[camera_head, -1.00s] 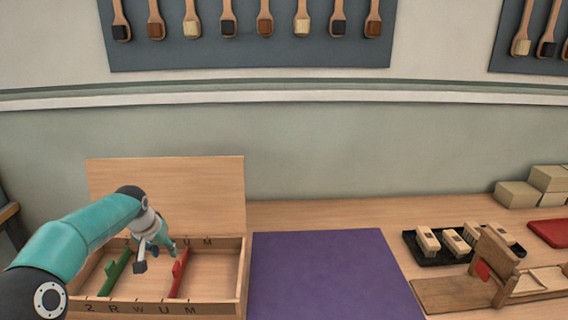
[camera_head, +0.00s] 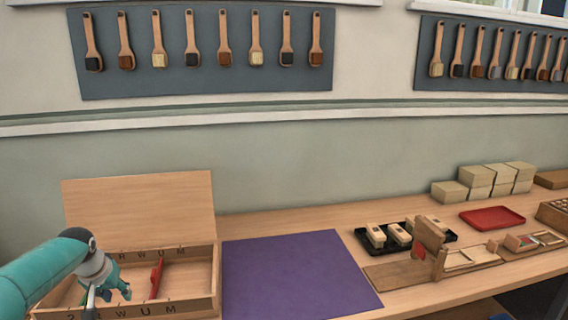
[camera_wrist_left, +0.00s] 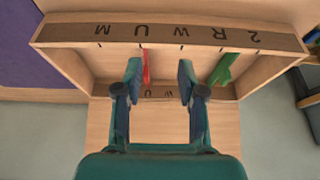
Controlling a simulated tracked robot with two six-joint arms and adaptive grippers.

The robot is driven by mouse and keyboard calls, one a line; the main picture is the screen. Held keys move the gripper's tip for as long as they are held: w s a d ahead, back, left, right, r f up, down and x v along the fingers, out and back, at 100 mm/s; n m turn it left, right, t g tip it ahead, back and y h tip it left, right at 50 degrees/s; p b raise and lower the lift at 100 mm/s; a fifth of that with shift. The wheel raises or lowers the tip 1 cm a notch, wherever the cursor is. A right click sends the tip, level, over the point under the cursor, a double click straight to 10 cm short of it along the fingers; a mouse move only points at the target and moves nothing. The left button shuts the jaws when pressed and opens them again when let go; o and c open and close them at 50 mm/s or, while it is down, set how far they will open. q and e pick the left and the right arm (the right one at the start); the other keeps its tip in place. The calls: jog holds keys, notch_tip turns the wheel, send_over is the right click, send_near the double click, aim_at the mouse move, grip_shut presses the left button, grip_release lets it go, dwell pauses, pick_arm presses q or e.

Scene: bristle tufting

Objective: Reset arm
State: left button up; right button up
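My left gripper (camera_head: 112,292) hangs over the left part of the open wooden box (camera_head: 205,300). It is open, with nothing between its fingers; the left wrist view shows the two fingertips (camera_wrist_left: 160,78) apart. A red divider (camera_head: 156,278) stands in the box, to the right of the gripper. In the left wrist view the red divider (camera_wrist_left: 146,66) shows beside one finger and a green divider (camera_wrist_left: 222,68) beyond the other. My arm hides the green divider in the head view. My right gripper is not in view.
The box lid (camera_head: 140,210) stands upright behind it. A purple mat (camera_head: 295,275) lies clear to its right. Farther right are a black tray (camera_head: 440,236) with brush blocks, a wooden jig (camera_head: 400,272), a red tray (camera_head: 492,217) and stacked pale blocks (camera_head: 480,180). Brushes hang on wall boards (camera_head: 200,80).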

pick_arm(q)
jog(key=s+d+f+m+g+h, duration=0.15)
jog(key=s+d+f, duration=0.35)
jog(key=d+f, duration=0.5)
jog(key=s+d+f+m+g+h, duration=0.1)
jog(key=s+d+f+g+h, duration=0.15)
jog(key=s+d+f, duration=0.5)
jog(key=s+d+f+n, duration=0.1)
jog(key=s+d+f, duration=0.5)
jog(key=s, duration=0.3)
jog(key=s+d+f+n+h, duration=0.1)
jog(key=s+d+f, duration=0.5)
jog(key=s, duration=0.4)
jog(key=shift+d+f, duration=0.35)
jog(key=shift+d, duration=0.55)
jog(key=shift+s, duration=0.15)
